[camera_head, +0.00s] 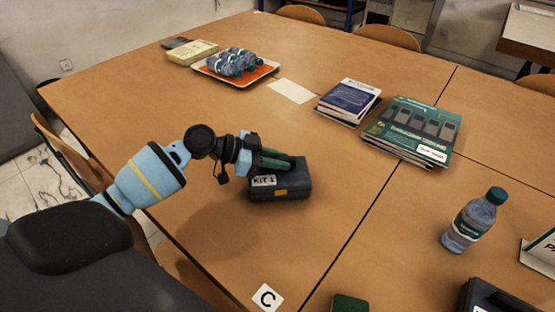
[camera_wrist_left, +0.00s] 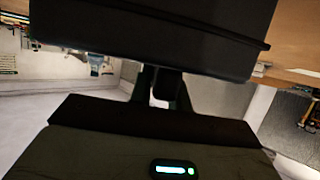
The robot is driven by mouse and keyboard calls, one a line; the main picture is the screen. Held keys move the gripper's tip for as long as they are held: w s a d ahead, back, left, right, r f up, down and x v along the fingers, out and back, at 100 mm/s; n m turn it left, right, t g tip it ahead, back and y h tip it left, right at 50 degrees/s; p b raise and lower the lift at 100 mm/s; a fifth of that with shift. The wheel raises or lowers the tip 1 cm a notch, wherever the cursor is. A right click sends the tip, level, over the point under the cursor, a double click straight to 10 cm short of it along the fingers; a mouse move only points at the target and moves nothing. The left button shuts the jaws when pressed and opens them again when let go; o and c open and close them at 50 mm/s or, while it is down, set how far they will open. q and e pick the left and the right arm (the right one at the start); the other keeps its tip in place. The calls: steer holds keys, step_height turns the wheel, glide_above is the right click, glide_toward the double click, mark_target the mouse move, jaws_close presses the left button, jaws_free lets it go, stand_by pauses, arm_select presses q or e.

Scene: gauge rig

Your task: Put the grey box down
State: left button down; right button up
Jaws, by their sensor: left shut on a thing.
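The grey box (camera_head: 285,186), a dark case with a white "KIT 1" label and a yellow patch on its front, is in the middle of the head view, over the table (camera_head: 200,130). My left gripper (camera_head: 278,160) is shut on the top of the box, with its green fingers reaching in from the left. In the left wrist view the box (camera_wrist_left: 150,35) fills the top, with the gripper fingers (camera_wrist_left: 162,88) against it. I cannot tell whether the box's underside touches the table. My right gripper is not in view.
Books (camera_head: 412,130) and a smaller stack (camera_head: 348,101) lie behind to the right. A bottle (camera_head: 475,220) stands at right; a dark case (camera_head: 495,297) is at the front right. A tray (camera_head: 270,68) of bottles is at the back.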

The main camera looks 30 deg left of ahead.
arm_select(q)
steer(key=shift+f, duration=0.15)
steer(key=c, duration=1.8)
jaws_free()
steer(key=shift+f, duration=0.15)
steer(key=o, duration=0.5)
steer(key=shift+r, duration=0.2)
steer(key=b+v, duration=0.1)
steer(key=v, duration=1.1)
steer(key=shift+s, duration=0.1)
